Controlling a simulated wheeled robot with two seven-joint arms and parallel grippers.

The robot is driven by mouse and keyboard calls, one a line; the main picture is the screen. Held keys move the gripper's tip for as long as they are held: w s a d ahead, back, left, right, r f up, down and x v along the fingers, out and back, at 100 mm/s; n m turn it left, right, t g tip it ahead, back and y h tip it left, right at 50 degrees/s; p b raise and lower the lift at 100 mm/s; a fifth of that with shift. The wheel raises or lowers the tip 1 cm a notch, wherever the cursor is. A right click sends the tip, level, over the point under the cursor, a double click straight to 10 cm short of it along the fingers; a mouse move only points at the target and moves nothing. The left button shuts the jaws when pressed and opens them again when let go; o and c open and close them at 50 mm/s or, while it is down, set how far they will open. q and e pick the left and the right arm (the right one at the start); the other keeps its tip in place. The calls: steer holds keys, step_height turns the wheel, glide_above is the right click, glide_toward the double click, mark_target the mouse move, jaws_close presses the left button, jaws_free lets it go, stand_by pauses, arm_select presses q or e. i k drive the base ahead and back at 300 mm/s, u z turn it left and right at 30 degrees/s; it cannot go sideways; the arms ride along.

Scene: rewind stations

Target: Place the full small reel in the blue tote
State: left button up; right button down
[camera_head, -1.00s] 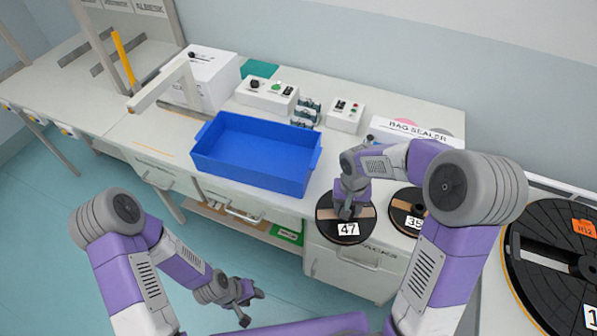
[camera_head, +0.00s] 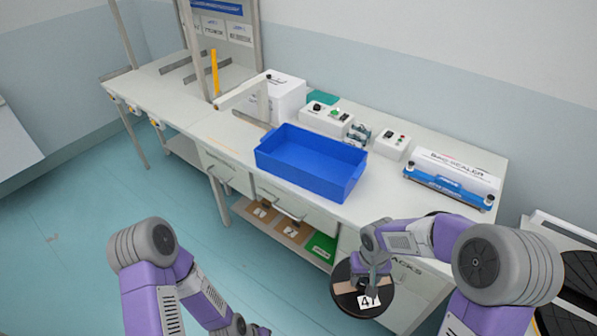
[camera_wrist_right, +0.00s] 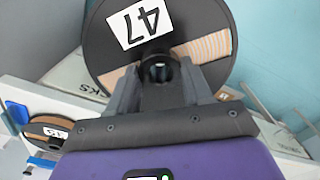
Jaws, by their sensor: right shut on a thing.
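A small black reel (camera_head: 350,289) with a white label reading 47 hangs in my right gripper (camera_head: 372,287), in front of the bench's edge. In the right wrist view the reel (camera_wrist_right: 205,25) shows a tan striped band, and the gripper (camera_wrist_right: 160,72) is shut at its hub. The blue tote (camera_head: 305,180) stands on the bench, up and left of the reel; the part of its inside that shows is empty. My left gripper (camera_head: 250,329) is cut off by the bottom edge of the head view, so its fingers cannot be judged.
Another small reel (camera_wrist_right: 40,122) lies on the bench in the right wrist view; my right arm mostly hides it in the head view. A bag sealer (camera_head: 450,180) stands right of the tote. Control boxes (camera_head: 327,119) stand behind it. A large black reel (camera_head: 575,275) is at far right.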

mark_target(330, 175)
steer(key=u, duration=1.6)
steer(key=i, duration=0.9)
steer(key=z, duration=1)
